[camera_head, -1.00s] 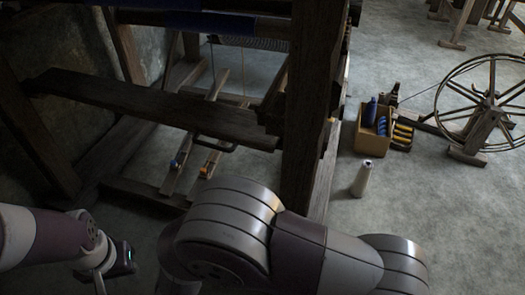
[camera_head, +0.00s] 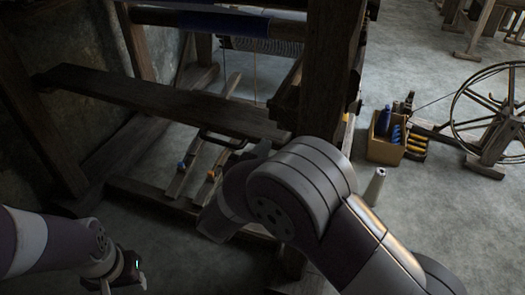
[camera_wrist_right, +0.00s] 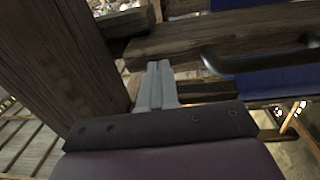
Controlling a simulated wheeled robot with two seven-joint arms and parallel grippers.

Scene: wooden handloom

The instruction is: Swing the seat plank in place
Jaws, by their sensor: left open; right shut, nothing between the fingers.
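The seat plank (camera_head: 160,101) is a long dark board crossing the loom from the left frame to near the front right post (camera_head: 330,75). A dark curved handle (camera_head: 222,141) sits at its front edge near the right end. In the right wrist view the plank (camera_wrist_right: 185,45) and the handle (camera_wrist_right: 240,64) lie just beyond my right gripper (camera_wrist_right: 155,66). That gripper is shut and empty, beside the dark post (camera_wrist_right: 65,50); I cannot tell whether it touches the wood. My left gripper (camera_head: 122,282) is open at the lower left, well apart from the plank.
Treadles (camera_head: 195,165) with blue and orange ends lie below the plank. Floor at front left is clear.

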